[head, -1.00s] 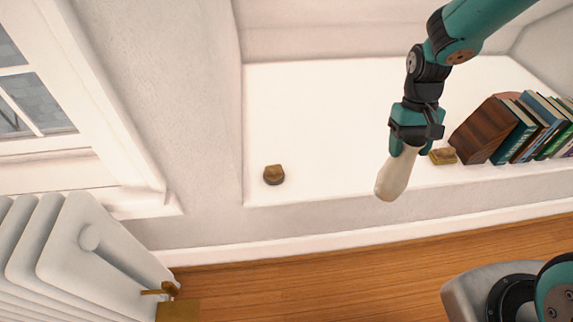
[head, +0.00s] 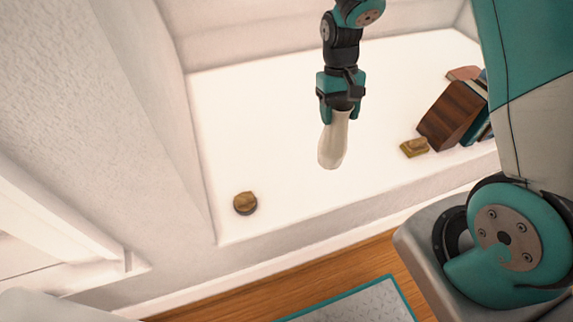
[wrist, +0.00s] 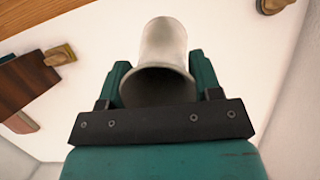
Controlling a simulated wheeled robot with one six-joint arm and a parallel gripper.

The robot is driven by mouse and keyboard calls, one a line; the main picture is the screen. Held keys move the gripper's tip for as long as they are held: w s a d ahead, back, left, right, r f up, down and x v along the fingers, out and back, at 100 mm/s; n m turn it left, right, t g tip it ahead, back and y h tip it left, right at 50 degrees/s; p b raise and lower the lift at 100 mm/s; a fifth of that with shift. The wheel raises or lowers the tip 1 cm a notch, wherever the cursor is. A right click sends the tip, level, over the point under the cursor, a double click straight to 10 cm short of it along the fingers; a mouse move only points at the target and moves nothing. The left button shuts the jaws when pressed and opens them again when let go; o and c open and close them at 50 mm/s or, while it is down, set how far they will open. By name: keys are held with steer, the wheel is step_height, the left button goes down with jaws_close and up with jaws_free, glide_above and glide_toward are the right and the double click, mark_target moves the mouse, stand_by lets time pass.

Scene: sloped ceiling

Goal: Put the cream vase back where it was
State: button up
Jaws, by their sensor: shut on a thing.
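The cream vase (head: 333,142) hangs below my gripper (head: 339,108) in the head view, over the white ledge (head: 270,120). My gripper is shut on the vase near its upper end. In the wrist view the vase (wrist: 163,50) sits between the two teal fingers of my gripper (wrist: 160,82), its open mouth facing the camera. In the head view its lower end overlaps the ledge's surface. I cannot tell whether it touches the ledge.
A small round brown object (head: 245,203) sits at the ledge's front left. A small yellowish object (head: 414,147) lies right of the vase, beside a brown wooden block (head: 452,115) and books. The ledge between the two small objects is clear. A wall (head: 90,100) rises at left.

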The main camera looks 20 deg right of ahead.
steer(key=w+a+r+m+t+y+b, duration=0.15)
steer(key=a+r+m, duration=0.4)
steer(key=m, duration=0.55)
steer(key=w+a+r+m+t+y+b, duration=0.1)
steer(key=w+a+r+m+t+y, duration=0.2)
steer(key=r+m, duration=0.55)
step_height(320, 180, down, 22)
steer(key=a+m+h+b, duration=0.1)
steer(key=m+b, duration=0.1)
steer(key=b, duration=0.4)
steer(key=shift+w+r, duration=0.15)
steer(key=shift+a+h, duration=0.1)
steer(key=shift+h, duration=0.15)
steer(key=o, duration=1.5)
steer(key=shift+o, duration=0.2)
